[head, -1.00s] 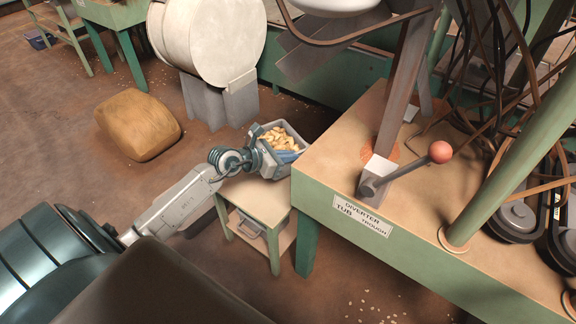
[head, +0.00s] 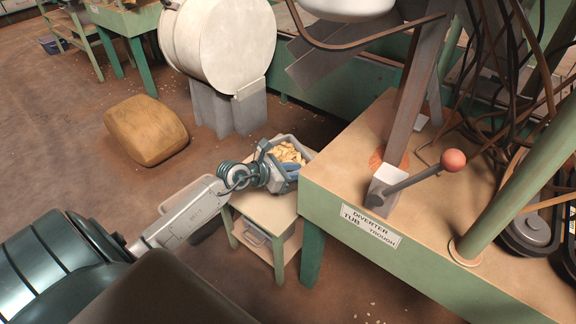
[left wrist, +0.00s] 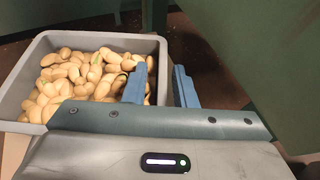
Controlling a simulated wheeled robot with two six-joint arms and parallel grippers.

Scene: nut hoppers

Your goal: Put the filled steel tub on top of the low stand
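The grey steel tub (head: 279,184), filled with pale nuts, is at the back of the low wooden stand's top (head: 262,208). It also fills the left of the left wrist view (left wrist: 20,85). I cannot tell whether its base touches the stand. My left gripper (head: 289,170) is at the tub's near side. My right gripper is out of view.
A green-sided bench (head: 330,195) with a red-knobbed diverter lever (head: 420,178) stands close right of the stand. A grey bin (head: 258,240) sits on the stand's lower shelf. A brown sack (head: 147,130) lies on the floor at left. The stand's front top is clear.

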